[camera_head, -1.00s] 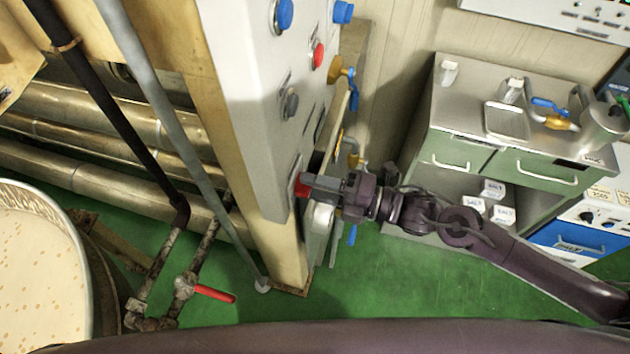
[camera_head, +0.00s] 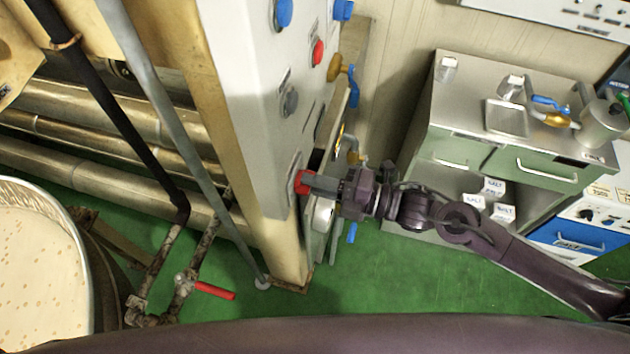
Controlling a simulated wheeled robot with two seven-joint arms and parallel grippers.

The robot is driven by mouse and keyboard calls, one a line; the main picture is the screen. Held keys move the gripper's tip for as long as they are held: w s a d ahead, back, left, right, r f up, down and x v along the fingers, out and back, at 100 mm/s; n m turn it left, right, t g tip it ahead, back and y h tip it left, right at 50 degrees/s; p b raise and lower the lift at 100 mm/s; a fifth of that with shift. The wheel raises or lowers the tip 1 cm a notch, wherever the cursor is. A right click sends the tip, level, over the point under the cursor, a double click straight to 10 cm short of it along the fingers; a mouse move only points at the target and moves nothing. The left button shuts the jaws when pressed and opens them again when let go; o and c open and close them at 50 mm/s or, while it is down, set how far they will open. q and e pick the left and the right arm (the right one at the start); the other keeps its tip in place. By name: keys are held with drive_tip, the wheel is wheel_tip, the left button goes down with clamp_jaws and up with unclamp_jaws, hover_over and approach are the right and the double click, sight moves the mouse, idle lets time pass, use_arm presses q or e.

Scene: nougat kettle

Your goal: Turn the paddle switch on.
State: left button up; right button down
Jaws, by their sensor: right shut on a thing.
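A red switch (camera_head: 301,182), which looks like the paddle switch, sits low on the face of the grey control panel (camera_head: 245,90). My right gripper (camera_head: 312,184) reaches it from the right and is shut on it. The fingers cover part of the switch, so its on or off position cannot be told. My left gripper is out of view.
Above the switch, the panel carries a grey knob (camera_head: 290,101), a red button (camera_head: 318,52) and blue knobs. A steel cabinet (camera_head: 470,110) stands at right. A kettle (camera_head: 45,270) and a red-handled valve (camera_head: 213,291) are at left.

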drive_tip(key=shift+m+p, duration=2.75)
drive_tip(key=shift+m, duration=5.85)
drive_tip(key=c, duration=1.5)
unclamp_jaws()
drive_tip(key=shift+o, duration=0.2)
drive_tip(key=shift+d, duration=0.1)
